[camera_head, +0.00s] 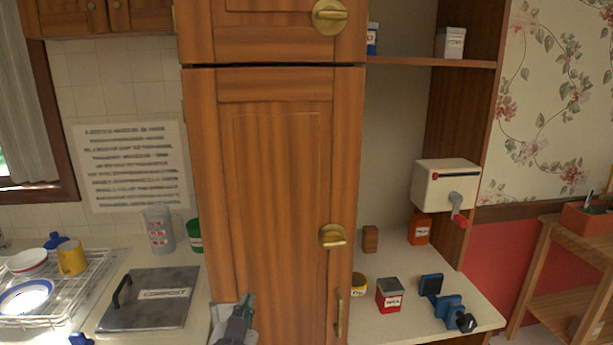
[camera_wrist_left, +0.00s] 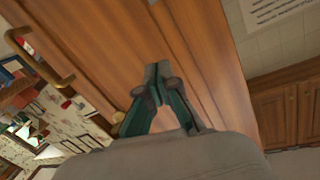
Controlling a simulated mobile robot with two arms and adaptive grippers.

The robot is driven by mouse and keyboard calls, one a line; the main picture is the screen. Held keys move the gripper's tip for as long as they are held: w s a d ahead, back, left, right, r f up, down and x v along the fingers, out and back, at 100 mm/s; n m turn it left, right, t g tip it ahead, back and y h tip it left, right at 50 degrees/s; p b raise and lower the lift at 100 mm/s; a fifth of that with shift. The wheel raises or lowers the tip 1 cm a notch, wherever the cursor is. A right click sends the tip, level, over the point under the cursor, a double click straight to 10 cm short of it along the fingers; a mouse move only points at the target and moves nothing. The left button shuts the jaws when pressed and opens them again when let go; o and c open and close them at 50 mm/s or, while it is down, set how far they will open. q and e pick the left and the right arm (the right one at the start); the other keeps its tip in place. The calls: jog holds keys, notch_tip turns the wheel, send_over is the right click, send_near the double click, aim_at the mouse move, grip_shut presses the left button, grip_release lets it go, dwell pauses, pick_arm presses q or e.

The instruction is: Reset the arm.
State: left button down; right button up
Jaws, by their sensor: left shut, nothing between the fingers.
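My left gripper (camera_head: 247,302) shows at the bottom of the head view, in front of the lower left part of a tall wooden cabinet door (camera_head: 280,180). In the left wrist view my left gripper (camera_wrist_left: 155,72) has its green and grey fingers together at the tips, with nothing between them. The wooden door (camera_wrist_left: 110,50) fills much of that view behind the fingers. I cannot tell whether the fingertips touch it. My right gripper is in neither view.
The tall door is closed, with a brass knob (camera_head: 332,236) and a brass handle (camera_head: 339,315). On the left are a dish rack (camera_head: 70,300) and a compost lid (camera_head: 148,298). On the right counter stand a red tin (camera_head: 389,296) and blue items (camera_head: 447,303).

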pick_arm(q)
jog(key=s+a+f+n+g+y, duration=0.1)
jog(key=s+a+f+g, duration=0.2)
jog(key=s+f, duration=0.35)
jog(key=s+a+f+n+g, duration=0.1)
jog(key=s+a+f+g, duration=0.2)
jog(key=s+f, duration=0.4)
jog(key=s+a+f+g, duration=0.2)
jog(key=s+f+g, duration=0.25)
jog(key=s, duration=0.45)
jog(key=s+a+f+g, duration=0.1)
jog(key=s+f+g, duration=0.3)
jog(key=s, duration=0.5)
notch_tip(320, 180, down, 29)
jog(key=s, duration=0.2)
jog(key=s+a+f+m+g, duration=0.1)
jog(key=s+a+f, duration=0.2)
jog(key=s+f, duration=1.1)
jog(key=shift+s, duration=1)
jog(key=shift+g, duration=0.25)
